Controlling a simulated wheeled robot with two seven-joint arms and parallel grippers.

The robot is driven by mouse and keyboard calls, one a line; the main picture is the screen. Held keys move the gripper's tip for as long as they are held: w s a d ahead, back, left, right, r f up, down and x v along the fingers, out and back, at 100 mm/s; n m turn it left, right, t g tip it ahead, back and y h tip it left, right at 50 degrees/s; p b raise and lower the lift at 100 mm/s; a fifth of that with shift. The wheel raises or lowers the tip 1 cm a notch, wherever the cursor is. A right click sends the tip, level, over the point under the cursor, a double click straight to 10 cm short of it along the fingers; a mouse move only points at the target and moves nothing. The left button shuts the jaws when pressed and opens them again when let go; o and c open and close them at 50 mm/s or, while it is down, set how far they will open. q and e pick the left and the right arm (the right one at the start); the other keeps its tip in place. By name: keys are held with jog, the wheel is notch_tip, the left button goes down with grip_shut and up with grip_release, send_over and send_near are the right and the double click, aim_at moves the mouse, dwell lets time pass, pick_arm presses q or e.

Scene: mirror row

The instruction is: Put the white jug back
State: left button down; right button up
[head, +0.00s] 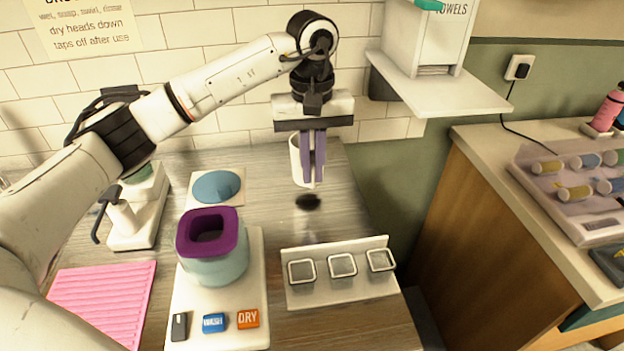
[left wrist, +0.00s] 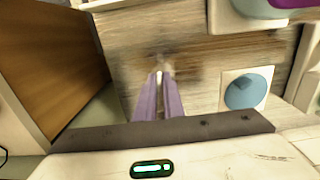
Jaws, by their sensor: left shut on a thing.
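The white jug (head: 296,162) is between the purple fingers of my left gripper (head: 314,178) in the head view, partly hidden by them. It is held above the grey wood-grain counter (head: 345,205), with a dark shadow below and apart from it. In the left wrist view my left gripper (left wrist: 158,78) has its fingers close together, with only a small pale bit showing between them; the jug's shape cannot be made out there. My right gripper is not in view.
A round blue pad on a white square (head: 218,187) lies left of the jug. Nearer stand a pale blue pot with a purple rim (head: 215,262) on a base with buttons, and a white rack with three square rings (head: 342,288). A towel-box shelf (head: 440,95) juts out at right.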

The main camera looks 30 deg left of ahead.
pick_arm(q)
jog(key=shift+f, duration=1.65)
jog(key=shift+f, duration=0.15)
jog(key=c, duration=1.9)
grip_release()
jog(key=shift+o, duration=0.2)
notch_tip(320, 180, up, 12)
jog(key=shift+r, duration=0.2)
